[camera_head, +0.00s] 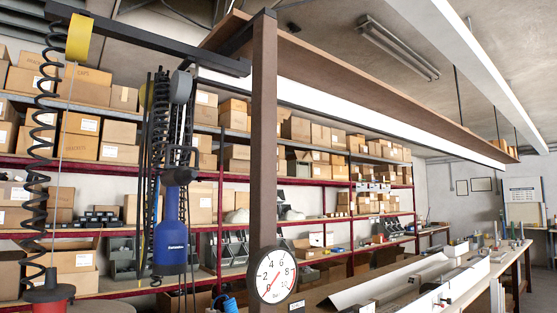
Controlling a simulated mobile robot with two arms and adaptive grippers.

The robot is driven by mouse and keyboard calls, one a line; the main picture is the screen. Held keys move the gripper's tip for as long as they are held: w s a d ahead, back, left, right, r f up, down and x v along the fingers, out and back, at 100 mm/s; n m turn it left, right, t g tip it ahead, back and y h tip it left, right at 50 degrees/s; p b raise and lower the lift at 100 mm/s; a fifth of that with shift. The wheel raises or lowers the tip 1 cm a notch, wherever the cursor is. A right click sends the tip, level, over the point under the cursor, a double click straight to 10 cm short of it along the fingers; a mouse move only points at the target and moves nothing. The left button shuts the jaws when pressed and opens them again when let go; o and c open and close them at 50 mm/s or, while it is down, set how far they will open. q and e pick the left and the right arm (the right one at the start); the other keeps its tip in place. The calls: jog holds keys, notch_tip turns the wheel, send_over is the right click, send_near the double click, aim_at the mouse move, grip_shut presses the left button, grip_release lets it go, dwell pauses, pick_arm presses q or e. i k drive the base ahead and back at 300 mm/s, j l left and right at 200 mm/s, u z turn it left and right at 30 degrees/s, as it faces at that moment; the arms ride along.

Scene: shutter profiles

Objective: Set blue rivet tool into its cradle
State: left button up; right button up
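A blue rivet tool (172,225) hangs upright at the left of the head view, with its larger cylindrical end down and a light label on it. Its upper end meets dark hoses and a coiled cable (160,120) that come down from an overhead beam. I cannot pick out the cradle for the tool in this view. Neither of my grippers is in view, and nothing of mine is seen touching the tool.
A brown post (264,150) stands right of the tool, with a round pressure gauge (273,275) low on it. A black coiled hose (40,150) and red-and-black device (48,292) hang at far left. A long workbench (400,285) runs right. Shelves of cardboard boxes (90,85) stand behind.

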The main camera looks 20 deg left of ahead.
aim_at(169, 236)
jog(key=i+l+z, duration=0.2)
jog(key=i+z, duration=0.15)
jog(key=i, duration=0.3)
jog(key=i+z, duration=0.35)
jog(key=i, duration=0.35)
jog(key=i+u, duration=0.3)
jog(key=u, duration=0.2)
jog(key=i+l+u, duration=0.2)
jog(key=u, duration=0.25)
jog(key=i+l+u, duration=0.25)
jog(key=u, duration=0.25)
jog(key=i+l+u, duration=0.15)
jog(key=u, duration=0.35)
jog(key=i+l+u, duration=0.1)
jog(key=u, duration=0.35)
jog(key=i+l+u, duration=0.1)
jog(key=l+u, duration=0.2)
jog(key=u, duration=0.2)
jog(key=l+u, duration=0.25)
jog(key=u, duration=0.2)
